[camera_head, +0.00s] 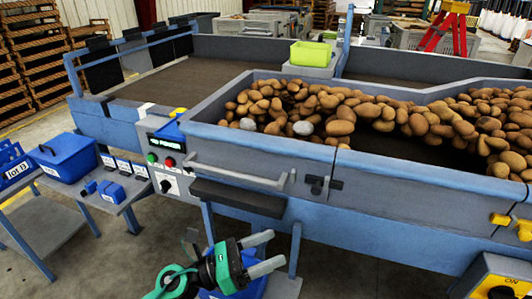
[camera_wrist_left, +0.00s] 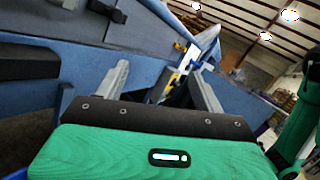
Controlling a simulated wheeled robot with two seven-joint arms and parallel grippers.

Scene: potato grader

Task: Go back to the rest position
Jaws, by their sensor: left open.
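My left gripper (camera_head: 262,254) shows at the bottom centre of the head view, in front of the grader and below its front wall. Its two grey fingers are apart, with nothing between them. In the left wrist view its fingers (camera_wrist_left: 160,88) are spread, with the blue frame of the machine beyond them. The potato grader (camera_head: 430,199) fills the middle and right, with many potatoes (camera_head: 340,128) in its hopper and two grey stone-like lumps (camera_head: 303,128) among them. My right gripper is in neither view.
A control panel (camera_head: 168,165) with buttons and a grey handrail (camera_head: 235,175) are on the grader's front. A blue bin (camera_head: 66,158) stands on a side table at left. A lime green container (camera_head: 311,54) sits on the grader's far side. Bare floor (camera_head: 140,262) lies at lower left.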

